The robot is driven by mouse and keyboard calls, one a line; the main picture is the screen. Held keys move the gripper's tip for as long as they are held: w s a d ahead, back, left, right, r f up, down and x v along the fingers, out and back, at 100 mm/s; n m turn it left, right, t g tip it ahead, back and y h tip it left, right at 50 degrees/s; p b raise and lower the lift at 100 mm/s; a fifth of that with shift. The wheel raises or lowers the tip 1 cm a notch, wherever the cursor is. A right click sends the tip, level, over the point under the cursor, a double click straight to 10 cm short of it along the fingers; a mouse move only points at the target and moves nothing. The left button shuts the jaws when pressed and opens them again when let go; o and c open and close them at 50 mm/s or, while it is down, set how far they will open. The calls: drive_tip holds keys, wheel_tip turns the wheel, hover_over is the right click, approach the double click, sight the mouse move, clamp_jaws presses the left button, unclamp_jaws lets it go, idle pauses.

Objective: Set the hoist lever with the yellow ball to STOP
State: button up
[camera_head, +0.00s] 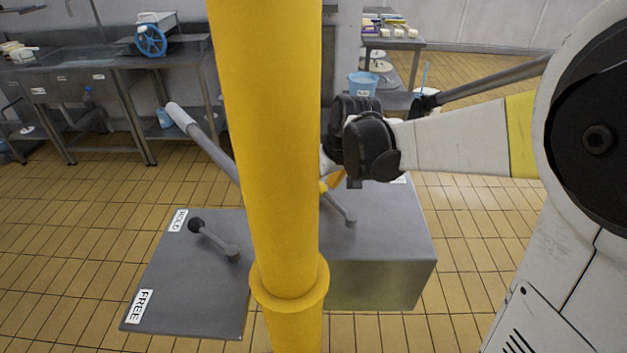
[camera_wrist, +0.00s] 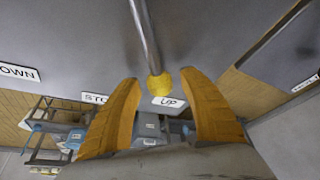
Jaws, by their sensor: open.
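The hoist lever with the yellow ball (camera_wrist: 159,86) shows in the wrist view as a grey rod ending in a yellow ball. The ball lies closest to the UP label (camera_wrist: 169,102). The STOP label (camera_wrist: 95,97) is left of it, partly covered by a finger; the DOWN label (camera_wrist: 18,72) is farther left. My gripper (camera_wrist: 160,78) is open, its two yellow fingers on either side of the ball, with gaps visible. In the head view the lever's grey rod (camera_head: 340,207) rises from the grey box, and my gripper (camera_head: 336,180) is at its upper end, partly hidden.
A black-ball lever (camera_head: 196,226) sits on the left panel with HOLD (camera_head: 178,220) and FREE (camera_head: 139,306) labels. A long grey lever (camera_head: 200,135) rises behind the post.

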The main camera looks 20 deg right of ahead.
sight(347, 192)
drive_tip(key=shift+c, duration=0.6)
clamp_jaws()
drive_tip(key=shift+w+d+r+m+h+p, duration=0.1)
drive_tip(key=shift+d+m+h+p, duration=0.3)
drive_tip(key=shift+d+m, duration=0.55)
drive_tip(key=shift+w+d+m+h+p, duration=0.1)
drive_tip(key=shift+d+m+h+p, duration=0.3)
drive_tip(key=shift+d+m, duration=0.5)
drive_tip(key=shift+s+d+m+h+p, duration=0.15)
drive_tip(key=shift+d+m+h+p, duration=0.15)
drive_tip(key=shift+d+m, duration=0.6)
drive_tip(key=shift+s+d+m+h+p, duration=0.2)
drive_tip(key=shift+d+m+h, duration=0.1)
drive_tip(key=shift+d+m, duration=0.5)
